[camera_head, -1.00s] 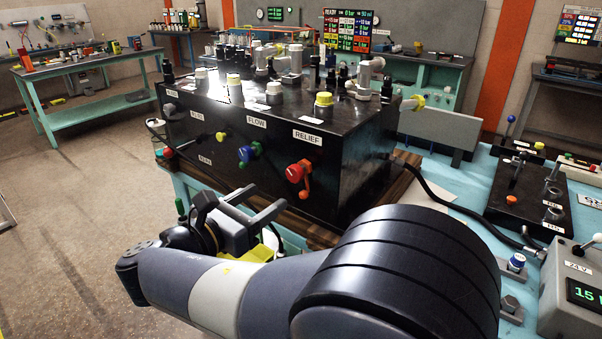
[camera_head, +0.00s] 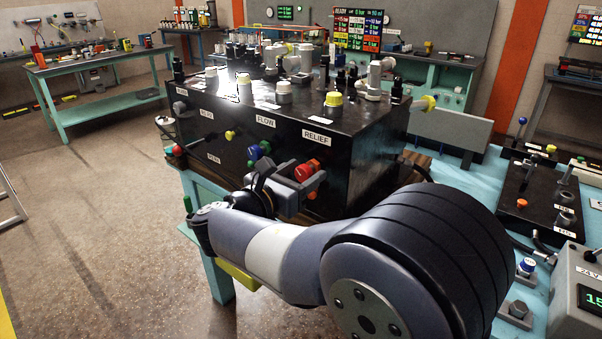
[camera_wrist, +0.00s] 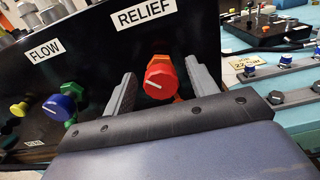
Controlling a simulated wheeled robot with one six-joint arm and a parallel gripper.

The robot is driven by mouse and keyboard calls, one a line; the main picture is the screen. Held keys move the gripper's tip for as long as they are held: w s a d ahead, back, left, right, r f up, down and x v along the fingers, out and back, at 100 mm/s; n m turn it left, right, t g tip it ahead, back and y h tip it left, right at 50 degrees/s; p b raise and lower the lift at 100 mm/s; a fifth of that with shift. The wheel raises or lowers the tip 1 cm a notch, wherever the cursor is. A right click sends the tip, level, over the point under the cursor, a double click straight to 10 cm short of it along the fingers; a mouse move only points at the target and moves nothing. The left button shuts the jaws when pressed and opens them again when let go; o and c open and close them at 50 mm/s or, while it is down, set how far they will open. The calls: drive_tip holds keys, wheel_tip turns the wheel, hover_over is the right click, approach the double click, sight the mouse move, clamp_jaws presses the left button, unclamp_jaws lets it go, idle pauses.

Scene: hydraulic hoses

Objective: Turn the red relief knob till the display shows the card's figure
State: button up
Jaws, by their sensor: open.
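The red relief knob (camera_head: 304,172) sits on the front of the black valve block (camera_head: 345,155), under the RELIEF label, with an orange part behind it. In the wrist view the red knob (camera_wrist: 160,78) shows a white mark line. My gripper (camera_head: 290,180) is open, its two fingers on either side of the knob; in the wrist view the fingers (camera_wrist: 157,90) stand apart from it. The display (camera_head: 590,298) at the right edge shows green digits starting "15", cut off by the frame. A small yellow card (camera_wrist: 246,64) lies on the bench; its figure is too small to read surely.
A blue knob (camera_wrist: 60,107) under FLOW and a yellow knob (camera_wrist: 19,109) are left of the relief knob. A black control box with levers (camera_head: 540,195) stands on the blue bench at right. The floor at left is clear.

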drive_tip(key=shift+c, duration=0.2)
drive_tip(key=c, duration=0.9)
drive_tip(key=shift+f, duration=0.1)
drive_tip(key=m+b, duration=0.2)
drive_tip(key=m, duration=0.1)
drive_tip(key=m+b, duration=0.2)
drive_tip(key=shift+s+f+m+b, duration=0.1)
drive_tip(key=shift+f+m+b, duration=0.1)
drive_tip(key=shift+m+b, duration=0.2)
drive_tip(key=m+b, duration=0.3)
drive_tip(key=m, duration=0.1)
drive_tip(key=shift+d+b, duration=0.1)
drive_tip(key=shift+b, duration=0.2)
drive_tip(key=shift+r+m+b, duration=0.1)
drive_tip(key=shift+m+b, duration=0.8)
drive_tip(key=shift+m, duration=0.3)
